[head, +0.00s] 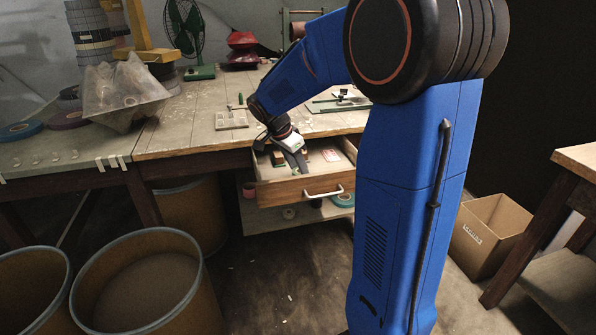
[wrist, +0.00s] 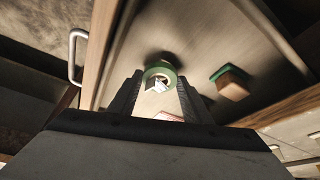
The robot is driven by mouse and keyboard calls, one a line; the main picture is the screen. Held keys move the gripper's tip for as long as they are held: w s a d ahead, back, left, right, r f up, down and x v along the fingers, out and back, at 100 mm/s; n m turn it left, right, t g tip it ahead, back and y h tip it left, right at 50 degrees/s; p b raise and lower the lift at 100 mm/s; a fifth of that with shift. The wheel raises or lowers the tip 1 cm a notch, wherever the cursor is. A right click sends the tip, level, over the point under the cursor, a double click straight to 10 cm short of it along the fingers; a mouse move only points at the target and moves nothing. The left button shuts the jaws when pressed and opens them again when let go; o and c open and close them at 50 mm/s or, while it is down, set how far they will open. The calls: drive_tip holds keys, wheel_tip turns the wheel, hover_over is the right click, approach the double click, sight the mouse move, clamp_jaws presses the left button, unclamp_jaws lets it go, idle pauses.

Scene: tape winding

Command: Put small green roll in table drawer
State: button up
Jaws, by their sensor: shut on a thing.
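The small green roll (wrist: 161,72) shows in the wrist view between the two fingers of my gripper (wrist: 160,88). The fingers are shut on it, and it has a pale centre. The table drawer (head: 300,190) is pulled open below the tabletop in the head view. In the wrist view, its pale floor (wrist: 200,40) lies beneath the roll. My gripper (head: 298,158) is over the drawer opening in the head view, and the roll is too small to make out clearly there. I cannot tell whether the roll touches the drawer floor.
A brown block with a green part (wrist: 231,83) lies in the drawer. The drawer's metal handle (head: 323,192) is at its front. The worktable (head: 190,127) carries a green fan (head: 185,30) and a bag (head: 124,92). Barrels (head: 140,285) and a cardboard box (head: 490,235) stand on the floor.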

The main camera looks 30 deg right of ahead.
drive_tip(key=shift+f, duration=0.8)
drive_tip(key=shift+f, duration=0.15)
drive_tip(key=o, duration=1)
drive_tip(key=shift+o, duration=0.2)
drive_tip(key=v, duration=1.1)
drive_tip(key=s+a+f+n+t+y, duration=0.1)
drive_tip(key=s+a+n, duration=0.2)
drive_tip(key=s, duration=0.6)
drive_tip(key=s+a+f+n+t+y, duration=0.2)
drive_tip(key=s+a+n, duration=0.1)
drive_tip(key=s+n, duration=0.5)
drive_tip(key=s+a+f+n+t+y, duration=0.1)
drive_tip(key=s+n, duration=0.4)
drive_tip(key=s, duration=0.7)
drive_tip(key=shift+s+a+f+n+y, duration=0.3)
drive_tip(key=shift+a+f+n, duration=0.15)
drive_tip(key=shift+a, duration=0.85)
